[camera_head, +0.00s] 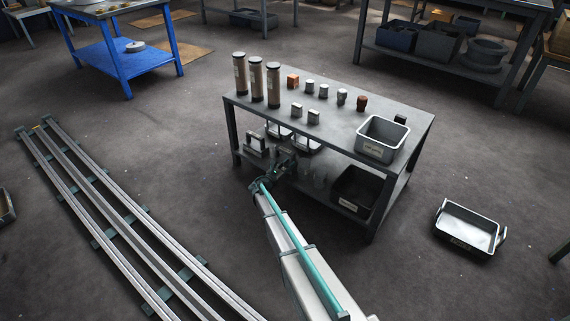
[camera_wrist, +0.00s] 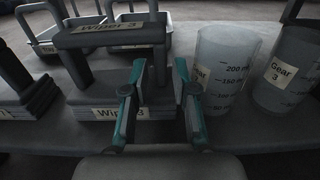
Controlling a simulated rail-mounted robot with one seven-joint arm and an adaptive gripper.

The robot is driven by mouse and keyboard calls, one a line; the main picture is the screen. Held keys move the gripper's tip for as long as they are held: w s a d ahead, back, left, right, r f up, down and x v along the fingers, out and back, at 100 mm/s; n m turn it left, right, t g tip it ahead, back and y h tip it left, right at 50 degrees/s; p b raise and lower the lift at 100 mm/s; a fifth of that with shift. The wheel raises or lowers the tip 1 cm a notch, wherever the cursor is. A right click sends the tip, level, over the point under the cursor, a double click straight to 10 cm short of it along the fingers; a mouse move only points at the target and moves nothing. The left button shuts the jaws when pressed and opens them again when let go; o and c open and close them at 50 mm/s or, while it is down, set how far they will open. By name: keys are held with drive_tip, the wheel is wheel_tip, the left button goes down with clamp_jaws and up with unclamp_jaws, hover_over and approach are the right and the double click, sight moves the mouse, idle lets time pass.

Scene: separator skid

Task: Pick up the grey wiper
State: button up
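A grey wiper (camera_wrist: 112,36) with a raised bar handle on two posts and a flat base stands on the lower shelf in the wrist view. Its labels read "Wiper 3". My gripper (camera_wrist: 160,82) is open, with teal fingers low in front of the wiper's right side. The right post shows between the fingertips; I cannot tell whether it is within their reach. Nothing is held. In the head view my gripper (camera_head: 268,183) is at the shelf's front edge. A second wiper (camera_wrist: 22,90) stands to the left, cut off by the frame.
Two clear measuring cups (camera_wrist: 222,70) stand close to the right of my gripper, one labelled "Gear 3" (camera_wrist: 285,70). Light trays (camera_wrist: 130,18) sit behind the wiper. The tabletop (camera_head: 330,128) lies above the shelf. A black bin (camera_head: 357,190) is at the shelf's right end.

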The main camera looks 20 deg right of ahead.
sight(293, 160)
drive_tip(key=x, duration=0.1)
drive_tip(key=b+x, duration=0.1)
drive_tip(key=x, duration=0.2)
drive_tip(key=shift+f+b, duration=0.25)
drive_tip(key=shift+b, duration=0.1)
clamp_jaws()
drive_tip(key=shift+r, duration=0.2)
